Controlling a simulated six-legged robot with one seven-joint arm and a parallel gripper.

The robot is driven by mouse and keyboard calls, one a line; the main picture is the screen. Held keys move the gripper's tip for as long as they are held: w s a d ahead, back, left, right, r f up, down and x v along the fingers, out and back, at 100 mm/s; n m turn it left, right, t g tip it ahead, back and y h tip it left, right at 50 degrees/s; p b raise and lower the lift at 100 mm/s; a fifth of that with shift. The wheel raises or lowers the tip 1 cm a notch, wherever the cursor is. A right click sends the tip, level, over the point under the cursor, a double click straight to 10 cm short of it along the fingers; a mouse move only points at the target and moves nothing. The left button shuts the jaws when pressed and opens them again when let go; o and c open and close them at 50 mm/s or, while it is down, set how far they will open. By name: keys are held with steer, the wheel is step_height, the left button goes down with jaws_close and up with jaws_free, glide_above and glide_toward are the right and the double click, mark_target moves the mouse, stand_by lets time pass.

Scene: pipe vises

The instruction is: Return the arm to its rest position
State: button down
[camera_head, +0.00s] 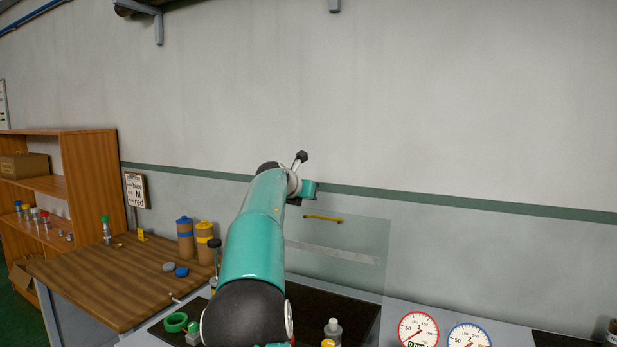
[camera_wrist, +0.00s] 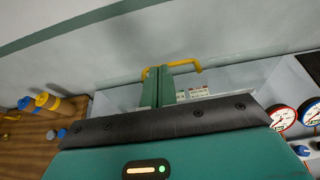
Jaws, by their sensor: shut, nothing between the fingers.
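My teal arm (camera_head: 255,235) reaches up and forward over the workbench in the head view. Its wrist end is held out near the back wall, and the fingers are hidden there. In the wrist view my gripper (camera_wrist: 158,74) shows two green fingers close together, shut and empty. Behind the fingertips is a yellow handle (camera_wrist: 184,65), which in the head view (camera_head: 323,218) sits at the top of a clear panel (camera_head: 362,235). I cannot tell whether the fingers touch the handle.
A green tape ring (camera_head: 175,322), a clear bottle (camera_head: 333,329), a red gauge (camera_head: 418,329) and a blue gauge (camera_head: 468,337) are at the front.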

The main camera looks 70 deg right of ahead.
steer(key=r, duration=0.6)
steer(key=shift+w+a, duration=0.15)
steer(key=shift+a, duration=0.15)
steer(key=shift+a, duration=0.1)
